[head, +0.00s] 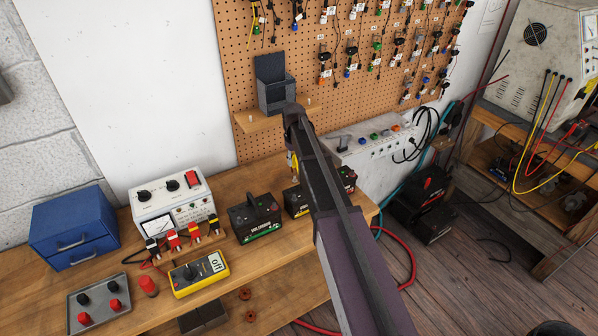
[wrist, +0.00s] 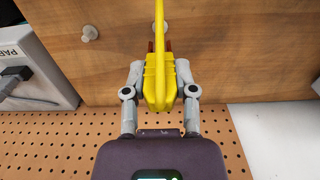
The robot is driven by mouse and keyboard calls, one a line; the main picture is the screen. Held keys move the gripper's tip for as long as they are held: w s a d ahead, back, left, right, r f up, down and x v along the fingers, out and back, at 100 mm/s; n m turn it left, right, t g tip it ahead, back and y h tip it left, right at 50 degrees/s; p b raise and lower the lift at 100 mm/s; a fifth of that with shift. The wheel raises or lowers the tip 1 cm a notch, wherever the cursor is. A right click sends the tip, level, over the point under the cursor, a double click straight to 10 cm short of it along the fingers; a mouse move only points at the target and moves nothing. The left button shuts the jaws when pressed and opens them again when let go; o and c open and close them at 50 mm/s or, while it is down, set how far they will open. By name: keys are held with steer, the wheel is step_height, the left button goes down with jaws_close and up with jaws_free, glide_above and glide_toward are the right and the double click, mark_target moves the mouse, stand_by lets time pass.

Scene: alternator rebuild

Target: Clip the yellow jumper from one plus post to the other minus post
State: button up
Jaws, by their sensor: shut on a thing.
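My gripper (wrist: 160,92) is shut on a yellow clip (wrist: 158,78) in the wrist view, one finger on each side. A yellow lead runs up from the clip, and reddish-brown tips show beyond it. In the head view my arm hides most of the gripper; a bit of yellow (head: 294,162) shows beside it, above the bench and below the small shelf. One black battery with a green label (head: 255,218) stands on the bench. A second battery with a yellow label (head: 296,202) is partly behind my arm. Their plus and minus posts cannot be made out.
A wooden shelf (head: 250,122) with pegs carries a dark bin (head: 273,88) on the pegboard (head: 290,60). On the bench stand a white tester (head: 170,195), a yellow meter (head: 198,278), a blue drawer box (head: 74,225) and a grey tray (head: 112,301).

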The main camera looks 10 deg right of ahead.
steer(key=shift+r, duration=0.1)
step_height(320, 180, up, 12)
steer(key=p, duration=1.2)
steer(key=shift+r, duration=0.1)
steer(key=s+d, duration=1.1)
steer(key=s, duration=0.2)
steer(key=shift+w+a+f+b, duration=0.1)
steer(key=shift+w+f+b, duration=0.1)
steer(key=shift+f+b, duration=1.25)
steer(key=shift+w+f+b, duration=0.15)
steer(key=shift+f+b, duration=1.1)
steer(key=shift+f, duration=0.25)
steer(key=shift+f, duration=0.1)
steer(key=shift+f+b, duration=1.1)
steer(key=shift+b, duration=0.1)
steer(key=o, duration=0.9)
